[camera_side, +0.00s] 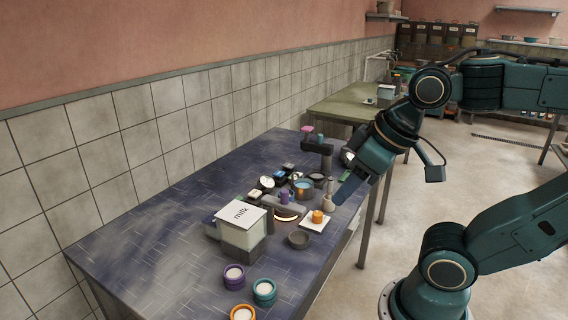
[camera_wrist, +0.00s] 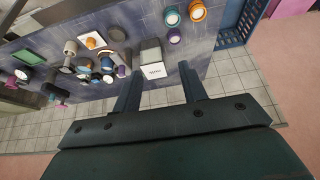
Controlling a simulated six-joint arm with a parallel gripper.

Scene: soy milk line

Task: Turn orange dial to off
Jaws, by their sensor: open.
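The orange dial (camera_side: 317,216) stands on a small white plate (camera_side: 313,225) near the right edge of the dark blue table. In the wrist view the dial (camera_wrist: 91,43) is at the upper left, on its white square. I cannot read its setting. My gripper (camera_side: 345,191) is over the table's right edge in the side view, above and to the right of the dial and apart from it. In the wrist view the two fingers of my gripper (camera_wrist: 158,70) are spread wide, with nothing held between them.
Purple (camera_side: 234,277), teal (camera_side: 264,292) and orange-rimmed (camera_side: 243,313) cups stand at the front. Several small items crowd behind the dial. The table's left part is clear.

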